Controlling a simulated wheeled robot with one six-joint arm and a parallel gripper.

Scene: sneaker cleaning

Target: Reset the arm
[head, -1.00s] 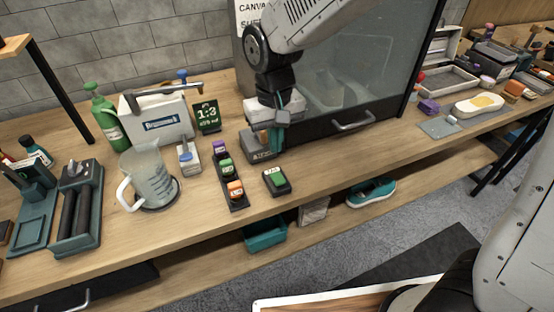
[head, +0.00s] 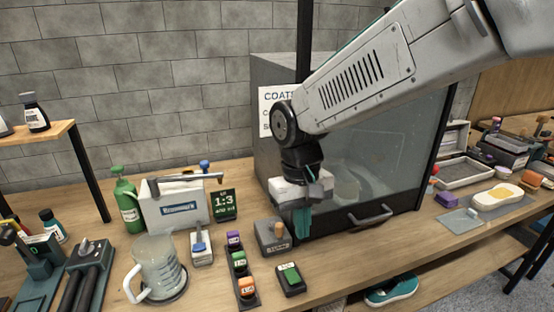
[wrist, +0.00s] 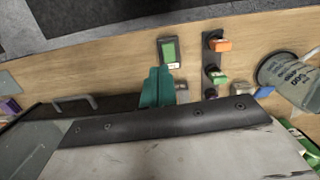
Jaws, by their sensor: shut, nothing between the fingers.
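My gripper (head: 303,222) hangs pointing down in front of the grey cabinet with the glass front (head: 375,160), at the end of my arm. Its teal fingers are together with nothing between them. In the wrist view the teal fingers (wrist: 157,88) show above the bench, close to the box with the green display (wrist: 169,52). In the head view that box (head: 290,279) lies below and a little left of the fingers. The fingers appear apart from everything on the bench.
A small grey block with an orange-brown knob (head: 271,238) stands just left of the gripper. A clear measuring jug (head: 157,268), a green bottle (head: 127,204) and a rack of coloured blocks (head: 240,265) stand farther left. The cabinet handle (head: 370,216) juts out to the right.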

